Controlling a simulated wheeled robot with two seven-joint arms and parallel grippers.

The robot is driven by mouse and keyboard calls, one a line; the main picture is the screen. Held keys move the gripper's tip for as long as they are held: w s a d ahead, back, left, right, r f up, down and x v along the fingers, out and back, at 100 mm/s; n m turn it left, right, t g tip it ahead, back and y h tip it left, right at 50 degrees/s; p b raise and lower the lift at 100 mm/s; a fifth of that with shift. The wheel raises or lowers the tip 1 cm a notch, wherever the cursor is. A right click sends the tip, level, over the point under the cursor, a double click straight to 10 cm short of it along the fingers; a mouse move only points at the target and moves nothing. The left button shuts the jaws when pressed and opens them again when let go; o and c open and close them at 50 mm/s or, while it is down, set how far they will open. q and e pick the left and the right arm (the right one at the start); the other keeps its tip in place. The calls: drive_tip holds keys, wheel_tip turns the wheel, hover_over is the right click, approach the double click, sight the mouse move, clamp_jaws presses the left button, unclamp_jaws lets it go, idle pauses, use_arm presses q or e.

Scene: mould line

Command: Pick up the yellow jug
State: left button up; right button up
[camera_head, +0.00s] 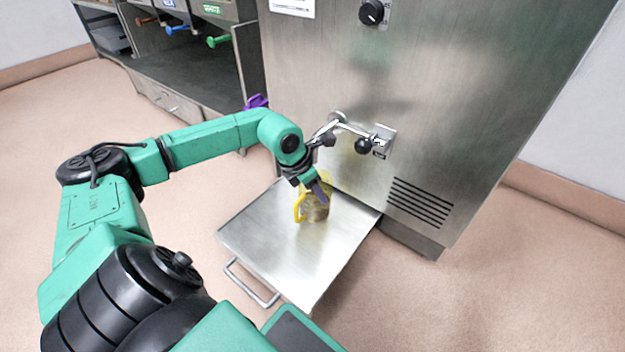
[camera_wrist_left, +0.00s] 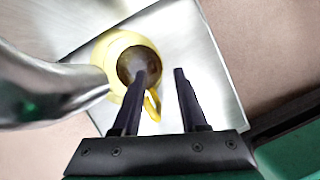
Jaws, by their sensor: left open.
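The yellow jug (camera_head: 316,211) stands upright on a metal tray (camera_head: 270,243) in front of a steel machine. It is see-through with a solid yellow handle, and brown contents show inside. In the left wrist view the jug (camera_wrist_left: 112,50) is seen from above, its handle (camera_wrist_left: 152,104) pointing toward my fingers. My left gripper (camera_head: 322,190) is just above the jug on its handle side, partly overlapping it in the head view. In the left wrist view the gripper (camera_wrist_left: 157,85) is open, with the handle showing between its two fingers. Whether a finger touches the jug cannot be told. My right gripper is not seen.
The steel machine (camera_head: 400,90) rises behind the tray, with a spout and black-knobbed lever (camera_head: 363,146) close above my gripper. In the wrist view a metal pipe (camera_wrist_left: 45,92) reaches close to the jug. A shelf unit (camera_head: 185,65) stands back left. The tray's front is clear.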

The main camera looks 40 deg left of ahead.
use_arm(q)
drive_tip(key=x, duration=0.2)
drive_tip(key=shift+w+f, duration=0.1)
drive_tip(key=shift+f, duration=0.2)
drive_tip(key=shift+d, duration=0.1)
clamp_jaws()
idle(1.0)
